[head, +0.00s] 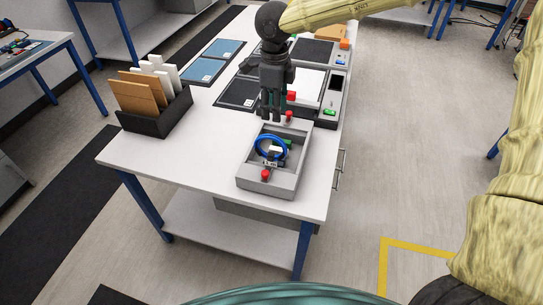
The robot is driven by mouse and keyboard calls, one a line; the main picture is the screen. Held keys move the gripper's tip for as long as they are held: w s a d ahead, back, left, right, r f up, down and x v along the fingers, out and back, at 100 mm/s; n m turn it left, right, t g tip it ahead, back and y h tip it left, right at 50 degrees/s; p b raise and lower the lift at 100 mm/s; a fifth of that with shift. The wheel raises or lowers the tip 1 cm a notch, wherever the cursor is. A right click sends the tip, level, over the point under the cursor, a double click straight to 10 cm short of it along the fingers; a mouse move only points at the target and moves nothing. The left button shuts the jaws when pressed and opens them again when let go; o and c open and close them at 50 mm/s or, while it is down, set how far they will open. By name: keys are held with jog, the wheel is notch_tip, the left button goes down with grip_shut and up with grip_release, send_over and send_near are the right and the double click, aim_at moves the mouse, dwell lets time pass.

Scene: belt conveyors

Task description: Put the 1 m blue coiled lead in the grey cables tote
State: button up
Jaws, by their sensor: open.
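A blue coiled lead (258,147) lies inside a grey tote (262,187) at the near right corner of the white table. Its length cannot be read, and I cannot read any marking that names the tote. A small white tag or item shows within the coil. My gripper (271,117) points down just behind the coil, over or near the tote's far rim. It is open, with nothing visible between its fingers. The fingers hide part of the tote's far end.
Small red (266,174) and green (289,144) items show at the tote. A black holder (157,119) with brown and white cards stands at left. Blue (203,69) and dark mats, a grey device (331,105) and a red cube (292,96) lie behind. The table's front left is clear.

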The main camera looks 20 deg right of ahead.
aim_at(271, 137)
jog(key=shift+w+f, duration=0.15)
jog(key=shift+f, duration=0.35)
notch_tip(271, 137, down, 5)
jog(key=shift+a+f+p, duration=0.1)
jog(key=shift+p, duration=0.45)
jog(key=shift+s+a+f+p, duration=0.2)
jog(key=shift+f+p, duration=0.25)
jog(key=shift+f, duration=0.15)
jog(key=shift+a+f+p, duration=0.15)
jog(key=shift+f+p, duration=0.45)
jog(key=shift+f, duration=1.4)
jog(key=shift+c, duration=0.2)
jog(key=shift+w, duration=0.1)
grip_shut()
